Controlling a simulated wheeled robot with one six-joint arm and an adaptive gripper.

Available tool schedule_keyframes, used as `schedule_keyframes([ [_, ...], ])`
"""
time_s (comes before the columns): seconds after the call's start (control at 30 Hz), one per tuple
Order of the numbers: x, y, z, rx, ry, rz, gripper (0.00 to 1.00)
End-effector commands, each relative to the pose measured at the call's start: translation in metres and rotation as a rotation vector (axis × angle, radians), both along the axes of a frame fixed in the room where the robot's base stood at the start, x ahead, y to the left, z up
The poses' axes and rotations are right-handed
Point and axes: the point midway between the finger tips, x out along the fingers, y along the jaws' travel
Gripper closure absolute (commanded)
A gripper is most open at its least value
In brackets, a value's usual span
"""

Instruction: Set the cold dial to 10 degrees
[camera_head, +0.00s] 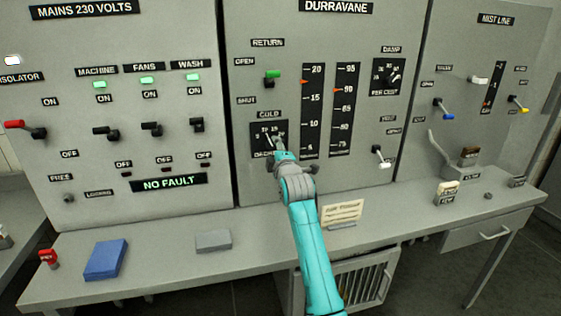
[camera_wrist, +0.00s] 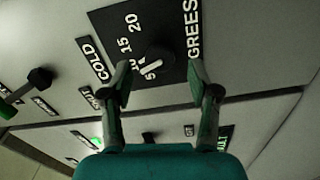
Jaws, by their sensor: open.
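The cold dial's black plate (camera_head: 257,147) is at the lower left of the middle panel, under the COLD label, partly hidden by my gripper (camera_head: 279,150). In the wrist view the dial knob (camera_wrist: 158,58) sits on the plate (camera_wrist: 178,20), with 20, 15 and 5 readable.
A lever with a green handle (camera_head: 273,75) is above the dial, two vertical gauges (camera_head: 312,110) are right of it, and a damp dial (camera_head: 389,76) is farther right. The bench below holds a blue book (camera_head: 106,260), a grey block (camera_head: 213,240) and a card (camera_head: 343,213).

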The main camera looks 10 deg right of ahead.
Motion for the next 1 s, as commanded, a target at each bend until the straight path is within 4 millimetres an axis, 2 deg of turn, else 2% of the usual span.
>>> schedule_keyframes([
  [0.2,-0.04,0.0,0.0,0.0,-0.001,0.0,0.39],
  [0.43,-0.071,0.0,0.0,0.0,0.0,0.0,0.39],
  [0.6,-0.081,0.0,0.0,0.0,0.0,0.0,0.39],
  [1.0,-0.084,0.0,-0.004,0.004,0.003,0.001,0.39],
])
